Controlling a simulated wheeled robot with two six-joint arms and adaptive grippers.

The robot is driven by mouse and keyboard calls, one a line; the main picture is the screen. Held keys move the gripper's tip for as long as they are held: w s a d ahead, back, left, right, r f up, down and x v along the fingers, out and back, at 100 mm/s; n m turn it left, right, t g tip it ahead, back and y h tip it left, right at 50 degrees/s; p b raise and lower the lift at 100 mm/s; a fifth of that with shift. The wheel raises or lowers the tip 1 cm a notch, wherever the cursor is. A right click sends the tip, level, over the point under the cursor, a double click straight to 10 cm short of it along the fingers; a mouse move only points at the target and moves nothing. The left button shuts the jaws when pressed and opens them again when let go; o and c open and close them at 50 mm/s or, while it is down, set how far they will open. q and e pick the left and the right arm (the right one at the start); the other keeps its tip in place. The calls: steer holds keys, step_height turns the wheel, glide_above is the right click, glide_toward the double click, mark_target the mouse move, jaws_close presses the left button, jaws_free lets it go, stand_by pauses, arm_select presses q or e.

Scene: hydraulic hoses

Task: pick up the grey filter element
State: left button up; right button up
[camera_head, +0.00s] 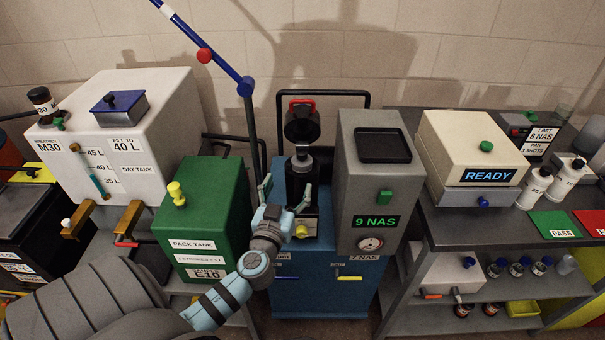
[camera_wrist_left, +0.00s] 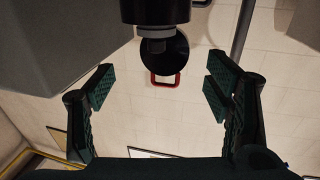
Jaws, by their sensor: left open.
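My left gripper (camera_head: 285,192) is open and empty in front of the blue cart, its fingers pointing at a black housing (camera_head: 297,222). A small dark grey cylindrical piece (camera_head: 302,154) stands out of the housing's top; it may be the grey filter element, but I cannot tell for sure. In the left wrist view, the open fingers (camera_wrist_left: 160,92) are wide apart. Behind is a round black lid (camera_head: 302,124) with a red handle (camera_head: 301,104).
The blue cart (camera_head: 320,290) carries the housing. A green pack tank (camera_head: 205,215) stands close on the left, and a grey box reading 9 NAS (camera_head: 372,185) close on the right. A blue-and-black pole (camera_head: 249,120) rises behind the gripper. A workbench (camera_head: 470,234) is at right.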

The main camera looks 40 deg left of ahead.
mark_target(301, 160)
arm_select(q)
steer(key=x, duration=0.8)
steer(key=p+x, duration=0.1)
steer(key=x, duration=0.2)
steer(key=shift+w+d, duration=0.1)
steer(key=shift+w, duration=0.4)
steer(key=shift+w+f, duration=0.2)
steer(key=shift+w, duration=0.3)
steer(key=shift+s, duration=0.15)
steer(key=c, duration=0.9)
jaws_close()
steer(key=shift+r, duration=0.15)
